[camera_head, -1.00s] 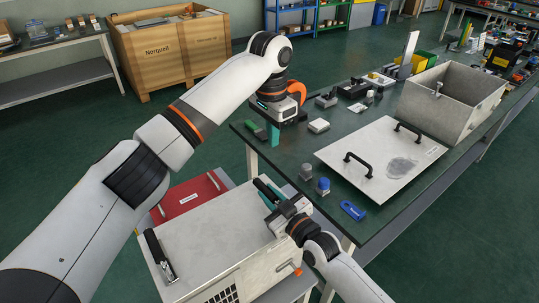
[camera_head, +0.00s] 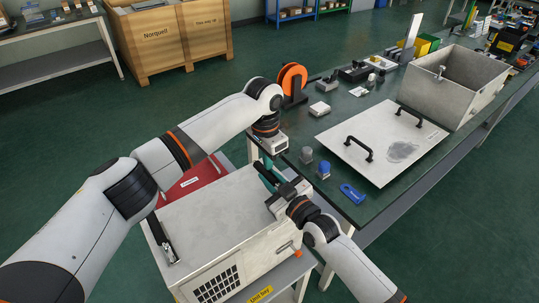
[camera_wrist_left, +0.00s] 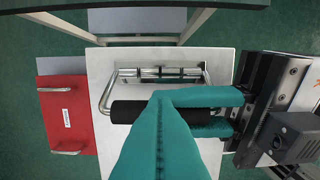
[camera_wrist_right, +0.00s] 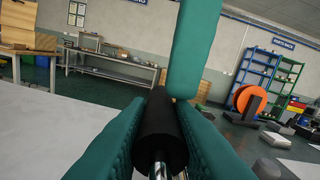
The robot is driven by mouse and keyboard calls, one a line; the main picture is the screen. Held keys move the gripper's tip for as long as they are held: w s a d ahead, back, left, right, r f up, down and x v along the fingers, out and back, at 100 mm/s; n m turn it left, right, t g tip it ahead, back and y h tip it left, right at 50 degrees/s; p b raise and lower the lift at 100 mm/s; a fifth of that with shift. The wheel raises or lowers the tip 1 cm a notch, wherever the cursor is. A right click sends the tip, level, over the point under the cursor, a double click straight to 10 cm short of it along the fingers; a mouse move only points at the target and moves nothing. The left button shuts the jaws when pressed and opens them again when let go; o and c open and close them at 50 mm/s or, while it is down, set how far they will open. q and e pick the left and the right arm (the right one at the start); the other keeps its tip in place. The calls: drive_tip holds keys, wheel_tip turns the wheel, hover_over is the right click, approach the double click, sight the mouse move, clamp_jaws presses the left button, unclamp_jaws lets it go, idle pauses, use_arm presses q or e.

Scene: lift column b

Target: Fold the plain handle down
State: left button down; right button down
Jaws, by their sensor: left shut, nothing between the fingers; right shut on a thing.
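A pale case (camera_head: 205,212) has a folding handle at its far right end, with a black grip (camera_wrist_left: 130,112) on bent metal arms and a metal hinge bracket (camera_wrist_left: 160,73). My right gripper (camera_wrist_left: 212,112) is shut around the grip's right part; its fingers flank the black grip (camera_wrist_right: 160,130) in the right wrist view. My left gripper (camera_head: 267,168) is shut and empty, close over the handle; its teal fingers (camera_wrist_left: 160,130) hide part of the grip in the left wrist view. A second black-and-metal handle (camera_head: 160,238) is on the case's left end.
A red case (camera_head: 195,180) with handles lies behind the pale case. The green-topped bench (camera_head: 290,165) at the right holds a pale panel (camera_head: 365,125) with two black handles, an open metal box (camera_head: 455,85), a blue tag (camera_head: 352,193) and an orange reel (camera_head: 292,80).

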use_arm(q)
drive_tip(key=shift+s+a+f, duration=0.35)
drive_tip(key=shift+a+f, duration=0.1)
drive_tip(key=shift+f, duration=0.2)
use_arm(e)
drive_tip(key=shift+d, duration=0.1)
drive_tip(key=shift+w, duration=0.1)
drive_tip(key=c, duration=1.7)
unclamp_jaws()
use_arm(q)
drive_tip(key=shift+a, duration=0.15)
use_arm(e)
drive_tip(key=o, duration=0.4)
drive_tip(key=shift+r, duration=0.2)
use_arm(q)
drive_tip(key=shift+r, duration=0.1)
drive_tip(key=shift+d, duration=0.2)
use_arm(e)
drive_tip(key=shift+f, duration=0.1)
